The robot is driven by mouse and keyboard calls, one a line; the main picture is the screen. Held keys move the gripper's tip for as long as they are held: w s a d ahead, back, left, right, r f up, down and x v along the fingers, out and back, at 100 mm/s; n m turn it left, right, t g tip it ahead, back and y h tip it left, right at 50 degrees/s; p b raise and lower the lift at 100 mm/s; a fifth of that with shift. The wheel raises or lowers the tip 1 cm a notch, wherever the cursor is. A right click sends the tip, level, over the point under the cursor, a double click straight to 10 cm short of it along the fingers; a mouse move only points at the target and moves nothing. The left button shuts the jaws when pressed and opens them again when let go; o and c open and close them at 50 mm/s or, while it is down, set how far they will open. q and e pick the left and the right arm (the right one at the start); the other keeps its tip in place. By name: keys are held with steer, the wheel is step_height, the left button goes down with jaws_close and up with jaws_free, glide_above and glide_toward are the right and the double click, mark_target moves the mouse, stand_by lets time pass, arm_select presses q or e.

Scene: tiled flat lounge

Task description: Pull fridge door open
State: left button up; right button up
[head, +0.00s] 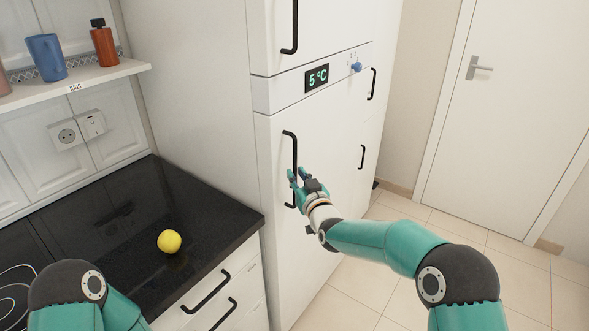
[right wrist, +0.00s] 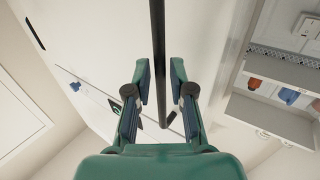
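The white fridge's lower door (head: 320,200) is shut, below the panel that reads 5 °C. Its long black vertical handle (head: 294,155) is on the door's left side. My right gripper (head: 299,176) is at the lower half of this handle. In the right wrist view, the handle bar (right wrist: 159,50) runs between the two fingers of my right gripper (right wrist: 160,85). The fingers are apart, with a small gap seen on each side of the bar. My left gripper is out of view; only part of the left arm shows at the bottom left.
A black counter (head: 120,225) with a yellow fruit (head: 169,241) stands left of the fridge, above drawers with black handles. A shelf (head: 75,80) holds a blue jug (head: 47,57) and an orange bottle (head: 104,43). Tiled floor (head: 385,285) lies clear before a closed white door (head: 505,120).

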steer(key=shift+x, duration=1.05)
jaws_close()
steer(key=shift+a, duration=0.1)
